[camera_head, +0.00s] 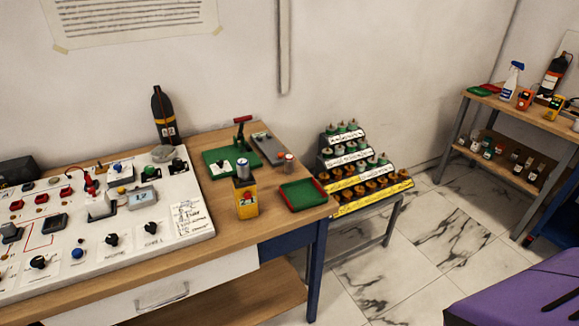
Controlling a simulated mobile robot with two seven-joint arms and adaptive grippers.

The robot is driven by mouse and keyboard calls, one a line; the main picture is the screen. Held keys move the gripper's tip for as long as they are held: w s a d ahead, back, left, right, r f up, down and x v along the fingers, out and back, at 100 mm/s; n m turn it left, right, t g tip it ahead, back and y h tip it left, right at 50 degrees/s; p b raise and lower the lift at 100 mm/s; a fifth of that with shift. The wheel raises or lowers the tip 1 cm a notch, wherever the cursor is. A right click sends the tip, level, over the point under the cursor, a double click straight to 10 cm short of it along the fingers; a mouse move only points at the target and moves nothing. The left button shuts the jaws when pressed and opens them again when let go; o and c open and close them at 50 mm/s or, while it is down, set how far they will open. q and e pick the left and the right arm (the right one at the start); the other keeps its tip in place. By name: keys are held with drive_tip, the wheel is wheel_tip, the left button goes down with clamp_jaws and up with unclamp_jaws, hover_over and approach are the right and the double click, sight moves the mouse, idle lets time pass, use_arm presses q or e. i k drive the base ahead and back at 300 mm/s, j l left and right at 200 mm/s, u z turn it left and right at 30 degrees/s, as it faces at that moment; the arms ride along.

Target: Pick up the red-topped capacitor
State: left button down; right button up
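A small grey cylinder with a reddish top (289,162) stands upright at the back right of the wooden workbench (235,225). It looks like the red-topped capacitor, but it is too small to be sure. It stands just behind a green tray with red edges (303,194) and beside a flat grey block (268,149). Another silver-grey cylinder (243,169) stands on or in a yellow box (246,198) nearer the bench front. Neither of my grippers shows in the head view.
A white control panel (165,222) with knobs fills the bench's left. A green plate with a red-handled post (230,158) and a dark bottle (163,117) stand behind. A stepped rack (350,150) of small parts is right of the bench. Marble floor (440,235) lies open beyond.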

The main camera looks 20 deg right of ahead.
sight(288, 158)
drive_tip(key=i+l, duration=0.1)
drive_tip(key=l, duration=0.3)
drive_tip(key=i+l, duration=0.15)
drive_tip(key=l, duration=0.25)
drive_tip(key=i+l, duration=0.1)
drive_tip(key=l, duration=0.3)
drive_tip(key=i+l, duration=0.15)
drive_tip(key=l, duration=0.25)
drive_tip(key=i+l, duration=0.1)
drive_tip(key=l, duration=0.3)
